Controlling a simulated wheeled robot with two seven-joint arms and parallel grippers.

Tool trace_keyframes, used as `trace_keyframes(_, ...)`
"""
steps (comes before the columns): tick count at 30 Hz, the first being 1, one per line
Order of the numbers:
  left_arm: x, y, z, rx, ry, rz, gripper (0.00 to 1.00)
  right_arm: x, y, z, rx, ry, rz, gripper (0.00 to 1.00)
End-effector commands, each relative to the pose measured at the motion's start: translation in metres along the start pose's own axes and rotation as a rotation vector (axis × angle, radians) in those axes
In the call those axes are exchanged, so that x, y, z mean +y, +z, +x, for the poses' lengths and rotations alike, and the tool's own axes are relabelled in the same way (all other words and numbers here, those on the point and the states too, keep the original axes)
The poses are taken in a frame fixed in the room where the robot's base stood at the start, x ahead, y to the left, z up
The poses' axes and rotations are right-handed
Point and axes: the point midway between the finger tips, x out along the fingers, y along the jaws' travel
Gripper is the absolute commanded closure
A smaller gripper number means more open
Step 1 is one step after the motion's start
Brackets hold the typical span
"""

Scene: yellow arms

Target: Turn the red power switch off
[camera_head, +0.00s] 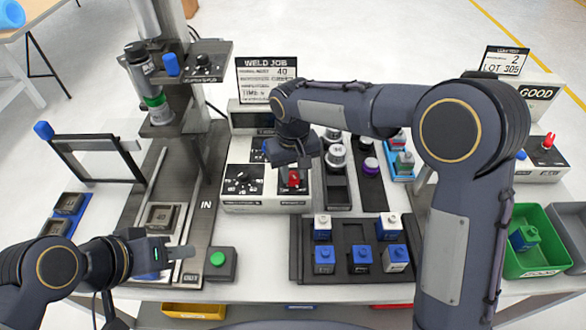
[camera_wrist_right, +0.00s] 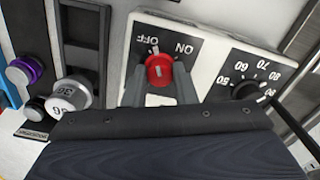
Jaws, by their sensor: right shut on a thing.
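The red power switch (camera_head: 293,180) sits on the right panel of the white control box (camera_head: 262,208). In the right wrist view the red knob (camera_wrist_right: 159,70) has OFF and ON labels beside it, and I cannot tell for certain which one it points at. My right gripper (camera_wrist_right: 160,92) is shut on the red knob, with a grey finger on each side. In the head view the right gripper (camera_head: 292,165) reaches down over the switch. My left gripper (camera_head: 182,253) is over the front left of the table, close to the green button (camera_head: 218,259); its opening is unclear.
A numbered dial (camera_wrist_right: 246,90) is beside the switch on the same box. A dark tray (camera_head: 342,272) with several blue and white blocks stands in front. A green bin (camera_head: 540,262) is at the right. The welding stand (camera_head: 180,90) rises at the left.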

Motion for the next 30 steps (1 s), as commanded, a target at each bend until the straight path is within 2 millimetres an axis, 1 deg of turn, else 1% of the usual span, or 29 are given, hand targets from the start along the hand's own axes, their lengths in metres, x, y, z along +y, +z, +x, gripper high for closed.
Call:
trace_keyframes(6,0.0013,-0.0015,-0.0029,0.000,0.000,0.000,0.63,0.0001,-0.0009,-0.0017,0.004,-0.001,-0.164,0.98)
trace_keyframes(12,0.0019,-0.0021,-0.0041,0.000,0.000,0.000,0.63,0.0001,-0.0010,-0.0016,0.004,0.000,-0.271,0.98)
trace_keyframes(19,0.0022,-0.0024,-0.0048,0.000,0.000,0.000,0.63,-0.0001,-0.0011,-0.0016,0.005,0.000,-0.335,0.98)
trace_keyframes(30,0.0022,-0.0024,-0.0048,0.000,0.000,0.000,0.63,-0.0001,-0.0012,-0.0017,0.006,0.000,-0.351,0.98)
